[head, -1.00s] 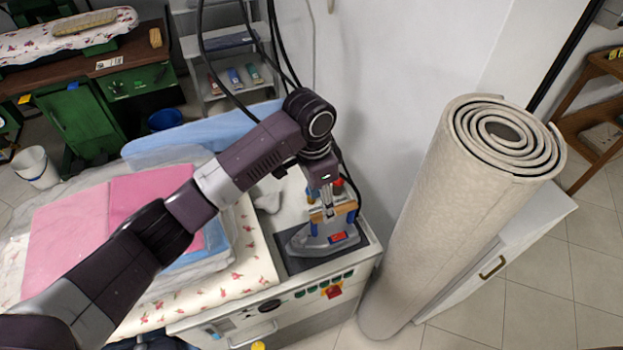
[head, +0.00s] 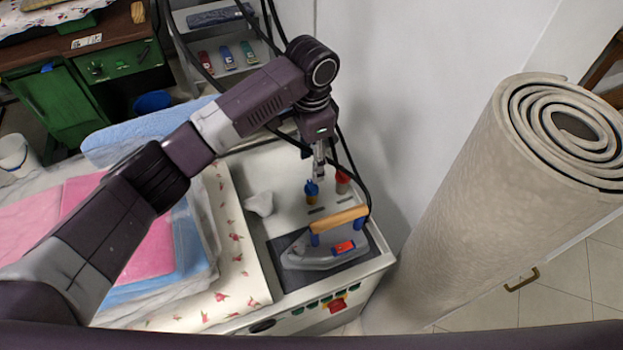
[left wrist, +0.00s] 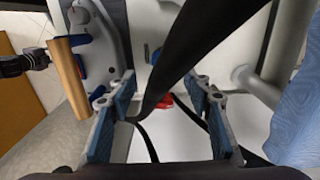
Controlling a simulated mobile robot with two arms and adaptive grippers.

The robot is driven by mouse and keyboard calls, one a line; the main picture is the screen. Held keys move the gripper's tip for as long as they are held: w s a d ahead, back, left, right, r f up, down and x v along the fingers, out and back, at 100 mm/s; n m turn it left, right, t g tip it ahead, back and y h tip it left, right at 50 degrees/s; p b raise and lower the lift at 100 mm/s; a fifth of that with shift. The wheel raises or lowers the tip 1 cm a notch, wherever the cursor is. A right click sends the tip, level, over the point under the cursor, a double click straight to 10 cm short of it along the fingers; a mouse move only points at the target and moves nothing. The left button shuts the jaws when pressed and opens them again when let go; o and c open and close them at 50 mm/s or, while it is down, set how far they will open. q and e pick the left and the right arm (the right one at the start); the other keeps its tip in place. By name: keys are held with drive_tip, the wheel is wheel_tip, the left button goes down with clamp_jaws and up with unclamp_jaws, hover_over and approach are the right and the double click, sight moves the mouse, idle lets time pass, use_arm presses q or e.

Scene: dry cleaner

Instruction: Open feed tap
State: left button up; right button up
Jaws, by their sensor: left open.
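Two small taps stand on the white ironing station (head: 283,171) behind the iron: one with a blue knob (head: 311,187) and one with a red knob (head: 342,181). I cannot tell which is the feed tap. My left gripper (head: 320,172) hangs just above and beside the blue knob, in front of the wall. In the left wrist view my left gripper (left wrist: 163,103) is open, its blue-padded fingers wide apart. A dark hose crosses the space between them, and red parts (left wrist: 164,101) show behind it. No grip on a tap shows. My right gripper is out of view.
The iron (head: 322,256) with a wooden handle (head: 339,218) rests on a dark pad close in front of the taps. Black hoses hang along the wall. A rolled carpet (head: 500,190) stands at the right. Folded pink and blue cloths (head: 150,250) lie at the left.

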sight(311, 184)
use_arm(q)
drive_tip(key=shift+w+f, duration=0.25)
drive_tip(key=shift+f, duration=0.25)
drive_tip(key=shift+w+f, duration=0.1)
drive_tip(key=shift+f, duration=0.25)
drive_tip(key=f, duration=0.2)
drive_tip(key=f+p, duration=0.2)
drive_tip(key=f, duration=0.1)
drive_tip(key=shift+s+f, duration=0.3)
drive_tip(key=shift+w+f, duration=0.1)
drive_tip(key=shift+f, duration=0.4)
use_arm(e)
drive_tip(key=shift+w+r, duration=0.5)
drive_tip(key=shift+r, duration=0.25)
use_arm(q)
drive_tip(key=shift+c, duration=0.6)
drive_tip(key=c, duration=1)
